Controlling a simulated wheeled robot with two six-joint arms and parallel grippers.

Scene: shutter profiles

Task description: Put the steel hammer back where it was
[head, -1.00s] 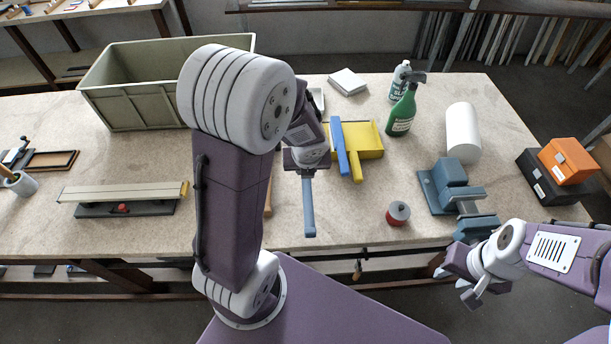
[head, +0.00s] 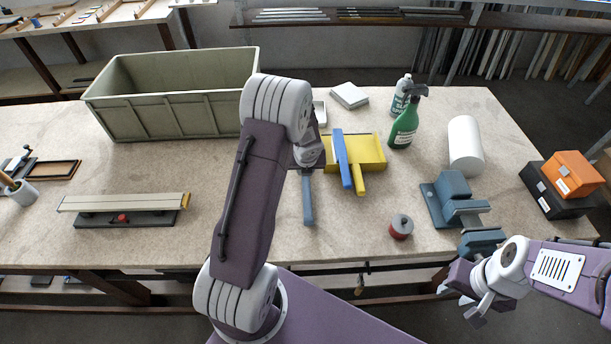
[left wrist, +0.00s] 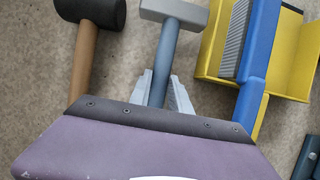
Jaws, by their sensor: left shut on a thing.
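The steel hammer (left wrist: 158,68) is in my left gripper (left wrist: 166,92), whose fingers are on both sides of its blue-grey handle. Its grey head shows at the top of the left wrist view. In the head view the handle (head: 308,202) points toward the bench's front edge, and my left arm hides the head. My left gripper (head: 306,166) is over the bench, left of the blue brush. I cannot tell whether the hammer touches the bench. My right gripper (head: 468,300) is empty with its fingers apart, in front of the bench at the right.
A black-headed mallet (left wrist: 87,45) lies left of the hammer. A blue brush (head: 342,158) lies on a yellow dustpan (head: 369,153) to its right. A red spool (head: 401,227), blue vise (head: 453,195), green spray bottle (head: 404,125) and large bin (head: 185,122) stand around.

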